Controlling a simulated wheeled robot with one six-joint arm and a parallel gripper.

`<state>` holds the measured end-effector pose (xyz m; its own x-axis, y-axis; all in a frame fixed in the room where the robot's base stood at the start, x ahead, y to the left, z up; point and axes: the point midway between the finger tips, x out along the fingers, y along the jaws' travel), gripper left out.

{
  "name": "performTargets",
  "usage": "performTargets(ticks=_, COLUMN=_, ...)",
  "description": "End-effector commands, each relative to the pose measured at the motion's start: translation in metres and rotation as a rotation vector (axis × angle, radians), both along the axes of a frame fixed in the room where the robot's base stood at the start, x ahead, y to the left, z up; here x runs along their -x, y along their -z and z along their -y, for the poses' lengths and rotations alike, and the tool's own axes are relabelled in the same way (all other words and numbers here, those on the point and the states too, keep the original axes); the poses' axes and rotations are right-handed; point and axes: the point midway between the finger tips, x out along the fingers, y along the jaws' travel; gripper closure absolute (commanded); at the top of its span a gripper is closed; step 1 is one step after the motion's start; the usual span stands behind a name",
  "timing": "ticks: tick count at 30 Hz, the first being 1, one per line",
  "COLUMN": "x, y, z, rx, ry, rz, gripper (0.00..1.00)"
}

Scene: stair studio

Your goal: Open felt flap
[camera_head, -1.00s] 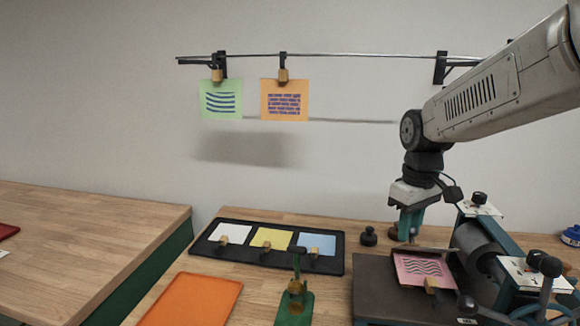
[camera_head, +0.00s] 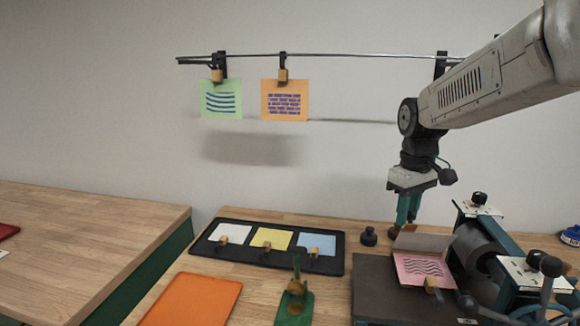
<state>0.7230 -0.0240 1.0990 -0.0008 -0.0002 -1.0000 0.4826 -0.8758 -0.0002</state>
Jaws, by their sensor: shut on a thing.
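The felt flap (camera_head: 426,242) shows as a grey-brown sheet standing tilted at the back of the pink card. The pink card (camera_head: 420,266) has dark wavy lines and lies on the dark press bed (camera_head: 375,285), with a small wooden clip (camera_head: 432,284) at its front edge. My gripper (camera_head: 400,229) points down at the flap's back left edge. It is shut on the flap; the flap hides part of the contact and the fingertips are small in the picture.
The press roller (camera_head: 482,250) and its frame stand close on the right. A black tray (camera_head: 338,262) with cards, a green stand (camera_head: 294,308) and an orange sheet (camera_head: 191,301) lie farther left.

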Motion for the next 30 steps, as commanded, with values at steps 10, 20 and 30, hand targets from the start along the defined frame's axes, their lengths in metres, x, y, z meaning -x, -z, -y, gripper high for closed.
performTargets(ticks=10, x=-0.017, y=-0.004, z=0.004, rx=0.000, ry=0.001, rz=0.002, gripper=0.87)
performTargets(ticks=20, x=-0.029, y=-0.005, z=0.006, rx=0.000, ry=0.001, rz=0.001, gripper=0.87)
performTargets(ticks=30, x=-0.033, y=-0.005, z=0.007, rx=0.001, ry=0.000, rz=0.000, gripper=0.72)
